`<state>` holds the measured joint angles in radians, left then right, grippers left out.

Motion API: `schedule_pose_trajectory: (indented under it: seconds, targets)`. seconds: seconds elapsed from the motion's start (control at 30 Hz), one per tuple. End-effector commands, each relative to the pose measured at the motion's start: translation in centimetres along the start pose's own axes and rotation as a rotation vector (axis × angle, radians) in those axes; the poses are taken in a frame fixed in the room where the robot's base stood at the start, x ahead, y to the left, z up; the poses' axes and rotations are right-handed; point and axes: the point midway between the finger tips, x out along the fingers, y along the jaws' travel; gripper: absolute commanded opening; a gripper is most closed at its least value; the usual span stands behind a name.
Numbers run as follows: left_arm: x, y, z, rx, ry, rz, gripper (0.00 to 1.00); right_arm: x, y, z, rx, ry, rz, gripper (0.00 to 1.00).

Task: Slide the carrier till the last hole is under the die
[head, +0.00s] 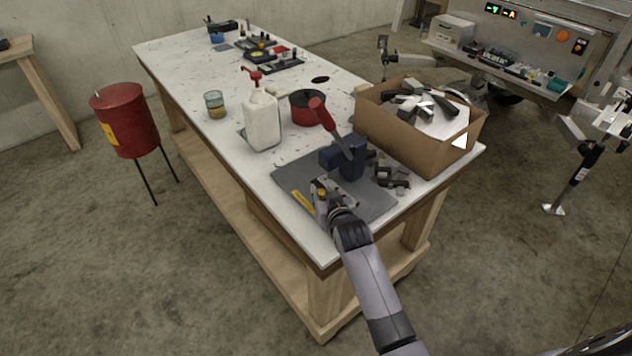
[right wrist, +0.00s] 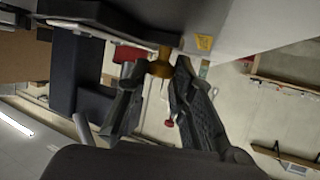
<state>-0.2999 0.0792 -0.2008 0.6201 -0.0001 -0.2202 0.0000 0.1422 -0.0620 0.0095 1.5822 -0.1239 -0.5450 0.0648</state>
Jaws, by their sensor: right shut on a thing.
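A dark blue hand press (head: 343,158) with a long red lever (head: 322,113) stands on a grey mat (head: 376,203) at the near end of the workbench. My right gripper (head: 321,194) is at the near side of the press. In the right wrist view the fingers (right wrist: 158,98) are closed around a brass-coloured piece (right wrist: 160,64), which appears to be part of the carrier, below a dark plate (right wrist: 105,22). The carrier's holes and the die are hidden or too small to tell. My left gripper is not in view.
A yellow tool (head: 303,201) lies left of the gripper. Dark metal parts (head: 392,178) lie right of the press. A cardboard box (head: 405,139), red pot (head: 306,109) and white pump bottle (head: 262,121) stand behind. The bench's front left is clear.

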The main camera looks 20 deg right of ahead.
Motion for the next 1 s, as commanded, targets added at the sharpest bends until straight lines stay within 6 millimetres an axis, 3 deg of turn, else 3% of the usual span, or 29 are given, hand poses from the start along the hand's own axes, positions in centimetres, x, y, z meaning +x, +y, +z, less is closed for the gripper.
schedule_pose_trajectory:
  seconds: [0.03, 0.1, 0.47, 0.5, 0.73, 1.0]
  targets:
    - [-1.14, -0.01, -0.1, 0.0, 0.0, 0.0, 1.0, -0.84, 0.34, -0.05, -0.002, -0.007, 0.001, 0.0]
    - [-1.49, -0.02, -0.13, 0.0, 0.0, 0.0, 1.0, -1.34, 0.55, 0.27, 0.0, -0.005, 0.0, 0.0]
    - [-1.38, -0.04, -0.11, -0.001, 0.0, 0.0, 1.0, -1.51, 0.69, 0.65, 0.0, -0.001, 0.0, 0.0]
    - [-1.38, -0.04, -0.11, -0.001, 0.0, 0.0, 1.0, -1.51, 0.69, 0.65, 0.0, -0.001, 0.0, 0.25]
    - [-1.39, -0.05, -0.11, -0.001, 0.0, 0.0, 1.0, -1.5, 0.68, 0.65, 0.0, -0.002, 0.0, 0.4]
    - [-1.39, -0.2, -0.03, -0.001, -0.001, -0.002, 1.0, -1.52, 0.67, 0.64, 0.0, -0.002, 0.0, 0.41]
